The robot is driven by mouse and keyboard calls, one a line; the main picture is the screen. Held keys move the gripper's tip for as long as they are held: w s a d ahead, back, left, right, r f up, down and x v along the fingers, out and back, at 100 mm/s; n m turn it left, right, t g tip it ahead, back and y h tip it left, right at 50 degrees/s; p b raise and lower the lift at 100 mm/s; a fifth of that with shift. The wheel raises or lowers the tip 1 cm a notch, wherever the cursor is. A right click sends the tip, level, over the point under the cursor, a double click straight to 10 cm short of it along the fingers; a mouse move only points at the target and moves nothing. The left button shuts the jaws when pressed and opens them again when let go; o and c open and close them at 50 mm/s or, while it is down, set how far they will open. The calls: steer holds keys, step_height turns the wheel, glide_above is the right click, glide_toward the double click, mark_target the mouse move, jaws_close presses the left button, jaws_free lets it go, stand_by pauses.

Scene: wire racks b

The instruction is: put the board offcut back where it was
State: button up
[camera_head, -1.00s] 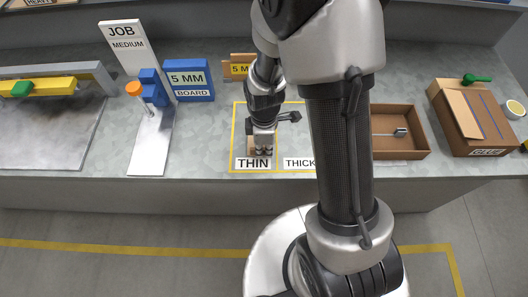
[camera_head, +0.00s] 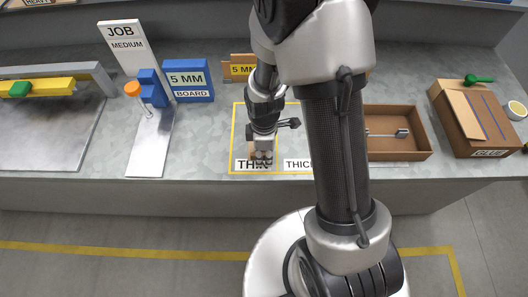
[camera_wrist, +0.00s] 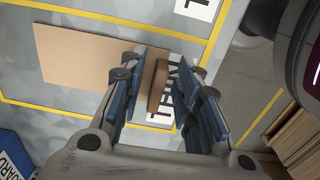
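A flat tan board piece (camera_wrist: 90,55) lies within the yellow-lined THIN area in the wrist view. In the head view only a narrow tan strip shows beside my gripper. A darker brown, short bar-shaped piece (camera_wrist: 158,86) lies between my fingers, over the THIN label (camera_wrist: 170,75). I cannot tell whether it is separate from the tan piece or which is the offcut. My gripper (camera_wrist: 157,70) points down with blue fingers on either side of the brown piece; narrow gaps seem to show beside it. In the head view my gripper (camera_head: 262,158) covers part of the THIN label.
The THICK area (camera_head: 298,164) adjoins on the right, partly behind my arm. An open brown tray (camera_head: 418,155) and a GLUE box (camera_head: 480,125) stand further right. A blue 5 MM board holder (camera_head: 188,95) and JOB stand (camera_head: 128,55) stand left. The bench's front edge is close.

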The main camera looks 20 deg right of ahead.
steer(key=shift+r, duration=0.1)
steer(key=s+r+m+t+p, duration=0.1)
steer(key=s+r+m+p, duration=0.15)
steer(key=r, duration=1.05)
steer(key=s+r+m+t+p, duration=0.15)
steer(key=r+m, duration=0.25)
steer(key=r, duration=0.8)
steer(key=s+r+m+t, duration=0.2)
steer(key=s+r+m, duration=0.6)
steer(key=s, duration=0.2)
steer(key=shift+s+d+r, duration=0.25)
steer(key=shift+d+r, duration=0.15)
steer(key=shift+d, duration=0.05)
